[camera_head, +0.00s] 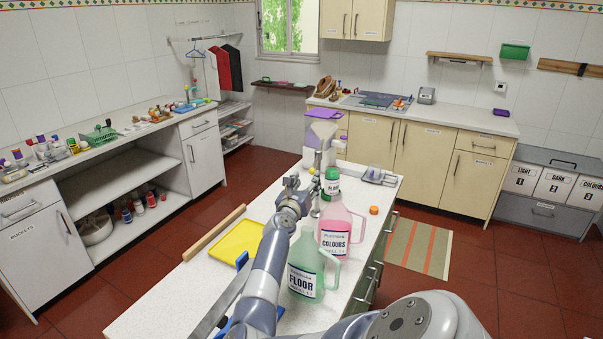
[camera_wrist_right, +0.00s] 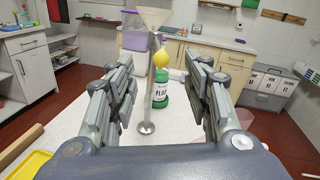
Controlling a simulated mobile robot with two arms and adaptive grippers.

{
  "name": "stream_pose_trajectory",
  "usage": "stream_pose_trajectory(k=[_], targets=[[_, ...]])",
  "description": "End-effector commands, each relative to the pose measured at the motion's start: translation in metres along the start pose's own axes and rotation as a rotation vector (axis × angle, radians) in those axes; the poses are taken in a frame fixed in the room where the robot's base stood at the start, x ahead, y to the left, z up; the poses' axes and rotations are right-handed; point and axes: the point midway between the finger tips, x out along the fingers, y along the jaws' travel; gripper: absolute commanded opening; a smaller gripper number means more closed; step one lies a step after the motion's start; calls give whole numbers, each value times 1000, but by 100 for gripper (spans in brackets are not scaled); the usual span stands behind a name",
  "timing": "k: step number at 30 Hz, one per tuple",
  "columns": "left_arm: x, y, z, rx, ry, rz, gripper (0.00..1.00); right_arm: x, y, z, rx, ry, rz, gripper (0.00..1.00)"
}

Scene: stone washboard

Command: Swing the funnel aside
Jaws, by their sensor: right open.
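The cream funnel (camera_head: 324,129) sits at the top of a slim metal stand on the white worktop. It also shows in the right wrist view (camera_wrist_right: 154,18), above the stand's round foot (camera_wrist_right: 146,128). A yellow knob (camera_wrist_right: 161,59) shows beside the pole below the funnel; how it is fixed is unclear. A green bottle (camera_wrist_right: 160,96) stands just behind the pole. My right gripper (camera_head: 300,188) is open and empty at the near side of the stand. In the wrist view the funnel, pole and knob appear between its spread fingers, farther away. My left gripper is out of view.
A pink COLOURS jug (camera_head: 340,232) and a green FLOOR jug (camera_head: 305,266) stand right of my right arm. A yellow tray (camera_head: 237,241) and a wooden rod (camera_head: 214,233) lie to its left. An orange cap (camera_head: 374,210) lies near the right edge.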

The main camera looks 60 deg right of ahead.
Motion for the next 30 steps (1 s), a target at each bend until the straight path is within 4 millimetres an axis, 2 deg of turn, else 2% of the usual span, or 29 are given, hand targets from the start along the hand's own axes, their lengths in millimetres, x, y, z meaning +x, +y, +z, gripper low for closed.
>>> stream_pose_trajectory(k=[3,9,14,22,25,28,30], targets=[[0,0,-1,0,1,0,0,-20,1,0,2,1,1,46],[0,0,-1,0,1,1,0,-42,0,-1,0,1,1,46],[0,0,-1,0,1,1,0,-49,0,-1,-1,1,0,46],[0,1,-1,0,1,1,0,-50,0,-1,-2,1,0,46],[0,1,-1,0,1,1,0,-49,0,2,-5,-7,2,23],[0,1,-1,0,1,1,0,-46,4,17,-28,-45,17,0],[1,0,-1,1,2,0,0,-42,9,37,-60,-98,37,0]])
